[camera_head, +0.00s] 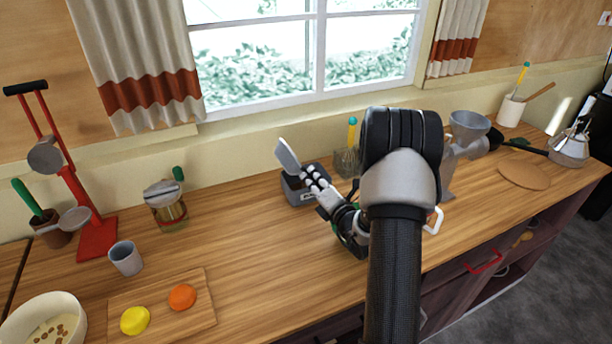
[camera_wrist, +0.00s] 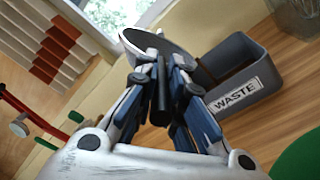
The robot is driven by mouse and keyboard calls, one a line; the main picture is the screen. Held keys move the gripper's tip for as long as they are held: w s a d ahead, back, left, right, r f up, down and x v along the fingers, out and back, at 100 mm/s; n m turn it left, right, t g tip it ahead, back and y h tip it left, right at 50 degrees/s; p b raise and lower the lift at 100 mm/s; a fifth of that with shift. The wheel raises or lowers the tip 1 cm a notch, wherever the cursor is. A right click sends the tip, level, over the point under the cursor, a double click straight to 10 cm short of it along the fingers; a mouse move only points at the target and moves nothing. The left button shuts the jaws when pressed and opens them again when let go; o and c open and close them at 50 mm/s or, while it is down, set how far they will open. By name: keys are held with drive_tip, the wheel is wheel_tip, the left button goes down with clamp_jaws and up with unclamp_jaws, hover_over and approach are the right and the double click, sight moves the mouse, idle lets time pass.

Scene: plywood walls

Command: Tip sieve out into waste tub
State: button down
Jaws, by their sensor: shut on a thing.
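The sieve (camera_head: 287,156) is a grey, round-rimmed pan held above the left part of the waste tub, tilted steeply nearly onto its edge. In the wrist view the sieve (camera_wrist: 160,44) shows its dark rim, and its dark handle lies between my fingers. The grey rectangular waste tub (camera_head: 301,196) stands on the counter by the wall, and its WASTE label shows in the wrist view (camera_wrist: 236,95). My gripper (camera_head: 309,174) is shut on the sieve's handle, above the tub; its fingers also show in the wrist view (camera_wrist: 163,66). I cannot see any contents in the sieve.
A wire-like holder (camera_head: 346,161) stands right of the tub. A jar (camera_head: 168,208), grey cup (camera_head: 126,258), red press (camera_head: 93,238) and cutting board (camera_head: 205,320) with yellow and orange discs stand left.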

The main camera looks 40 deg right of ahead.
drive_tip(key=shift+d+r+m, duration=0.1)
drive_tip(key=shift+d+m, duration=0.1)
drive_tip(key=shift+m, duration=0.1)
drive_tip(key=w+a+f+n+b, duration=0.2)
drive_tip(key=a+f+n+b, duration=0.4)
drive_tip(key=a+n, duration=0.5)
drive_tip(key=shift+a+f+n+b, duration=0.2)
drive_tip(key=shift+a+n+b, duration=0.15)
drive_tip(key=shift+n+b, duration=1.1)
